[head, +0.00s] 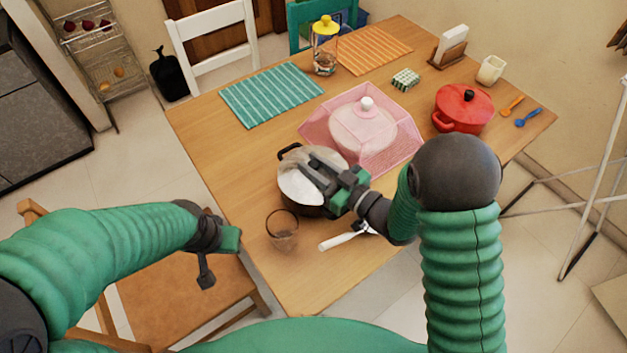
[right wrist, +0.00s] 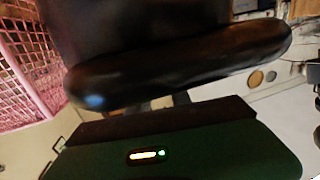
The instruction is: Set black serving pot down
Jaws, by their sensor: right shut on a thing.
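The black serving pot (head: 291,197) is at the near left part of the table, with a pale top and a dark loop handle on its far left side. My right gripper (head: 318,172) is over the pot and shut on it; its fingers hide part of the top. In the right wrist view the pot's black handle (right wrist: 180,65) fills the upper middle, close to the jaws. I cannot tell whether the pot's base touches the table. My left gripper (head: 207,270) is off the table's left edge, over a wooden chair, and its jaw opening is unclear.
A pink mesh food cover (head: 387,155) stands right behind the pot. A clear glass (head: 283,232) and a white-handled utensil (head: 345,239) are near it in front. A red pot (head: 464,108) stands at the right. Bare wood (head: 215,150) lies left of the pot.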

